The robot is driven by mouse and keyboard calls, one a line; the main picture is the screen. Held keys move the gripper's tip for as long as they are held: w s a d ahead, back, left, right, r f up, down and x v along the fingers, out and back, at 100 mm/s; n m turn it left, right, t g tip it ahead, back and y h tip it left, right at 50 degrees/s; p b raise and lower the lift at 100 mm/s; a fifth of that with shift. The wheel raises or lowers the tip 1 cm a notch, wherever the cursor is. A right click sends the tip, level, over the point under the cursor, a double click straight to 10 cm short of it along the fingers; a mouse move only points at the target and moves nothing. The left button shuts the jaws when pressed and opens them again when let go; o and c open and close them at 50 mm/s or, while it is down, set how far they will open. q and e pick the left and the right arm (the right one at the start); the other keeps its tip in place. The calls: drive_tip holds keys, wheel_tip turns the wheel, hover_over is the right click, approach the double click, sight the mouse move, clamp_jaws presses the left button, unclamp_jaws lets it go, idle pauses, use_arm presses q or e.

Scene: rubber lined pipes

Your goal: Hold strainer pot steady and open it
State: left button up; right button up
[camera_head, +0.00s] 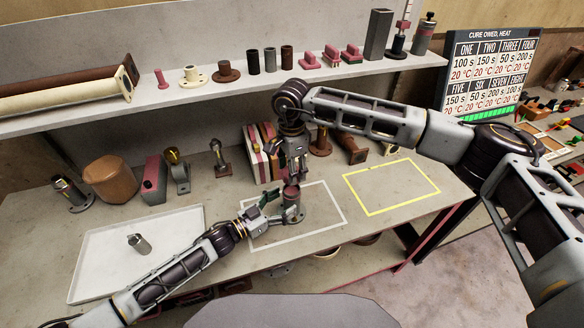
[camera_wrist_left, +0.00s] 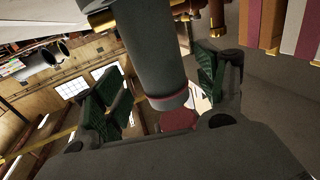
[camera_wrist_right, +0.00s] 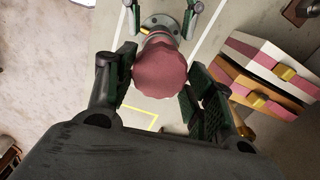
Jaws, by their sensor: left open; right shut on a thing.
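The strainer pot (camera_head: 292,208) is a small grey upright cylinder with a dull red lid (camera_wrist_right: 160,68), standing inside the white outline on the bench. My right gripper (camera_head: 292,178) comes down from above and is shut on the red lid. In the right wrist view the lid sits between the green finger pads, with the pot's grey flange (camera_wrist_right: 158,20) beyond. My left gripper (camera_head: 274,209) is open, its fingers around the pot's side from the left. In the left wrist view the grey body (camera_wrist_left: 150,65) passes between the fingers; whether the pads touch it I cannot tell.
A white tray (camera_head: 95,270) with a small grey cylinder (camera_head: 138,243) lies at left. A yellow outline (camera_head: 390,187) on the right is empty. Striped blocks (camera_head: 258,150) and brown fittings stand behind my right gripper. A shelf (camera_head: 190,98) of parts runs above the bench.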

use_arm(q)
drive_tip(key=shift+v, duration=4)
drive_tip(key=shift+s, duration=0.2)
